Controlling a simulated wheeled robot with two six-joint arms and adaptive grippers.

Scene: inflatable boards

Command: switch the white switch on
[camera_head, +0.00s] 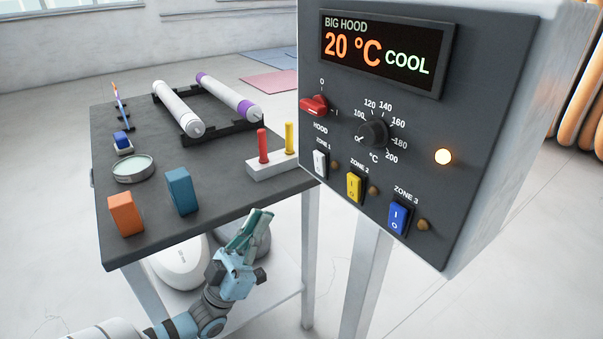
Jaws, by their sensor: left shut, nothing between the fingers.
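The white switch (320,163) is the leftmost of three rocker switches low on the dark control panel (420,120), under the label ZONE 1. A small brown lamp beside it looks unlit. Which way its rocker is tipped is too small to tell. My left gripper (256,220) is shut and empty, in front of the table's front edge, below and to the left of the switch and clear of it. My right gripper does not show.
The yellow switch (355,188), blue switch (398,218), red hood knob (314,105) and black dial (373,134) share the panel. A lamp (443,156) glows. The dark table (190,223) left of the panel holds blocks, rollers and a white stand (272,167) with red and yellow pegs.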

